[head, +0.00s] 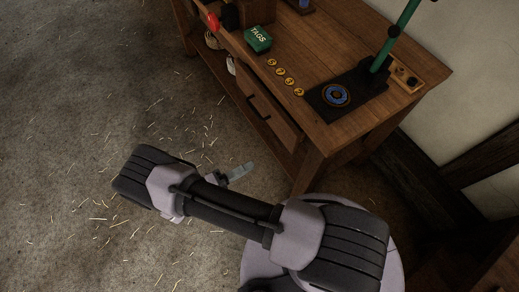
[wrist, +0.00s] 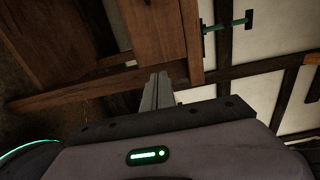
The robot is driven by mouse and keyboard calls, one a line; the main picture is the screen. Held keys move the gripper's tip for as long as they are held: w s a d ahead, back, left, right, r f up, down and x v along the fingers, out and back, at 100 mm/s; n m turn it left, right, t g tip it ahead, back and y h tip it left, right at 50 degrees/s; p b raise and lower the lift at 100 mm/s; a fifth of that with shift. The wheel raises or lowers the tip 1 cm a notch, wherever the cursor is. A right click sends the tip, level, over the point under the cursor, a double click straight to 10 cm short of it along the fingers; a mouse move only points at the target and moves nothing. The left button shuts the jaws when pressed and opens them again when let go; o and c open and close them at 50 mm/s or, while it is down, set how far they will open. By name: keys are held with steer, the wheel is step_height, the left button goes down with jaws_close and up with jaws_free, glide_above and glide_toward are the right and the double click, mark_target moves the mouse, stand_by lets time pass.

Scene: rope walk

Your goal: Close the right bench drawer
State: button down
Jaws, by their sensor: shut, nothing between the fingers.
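The wooden bench (head: 330,138) stands at the upper right of the head view. Its right drawer (head: 275,124) is in the front face below the top and has a dark bar handle (head: 258,107). The drawer front seems to stand out a little from the bench; how far is hard to tell. My gripper (head: 240,172) is shut and empty, in front of and below the drawer, with a visible gap to it. In the wrist view my shut fingers (wrist: 157,90) point up toward brown wooden panels (wrist: 153,30). The drawer handle cannot be made out there.
A bench leg (head: 306,172) stands right of my gripper. The straw-strewn floor (head: 90,120) is clear at left.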

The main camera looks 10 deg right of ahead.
mark_target(291, 143)
steer(key=b+x, duration=0.2)
steer(key=x, duration=1.2)
steer(key=shift+s+d+r, duration=0.1)
steer(key=shift+s, duration=0.1)
steer(key=shift+d+r, duration=0.1)
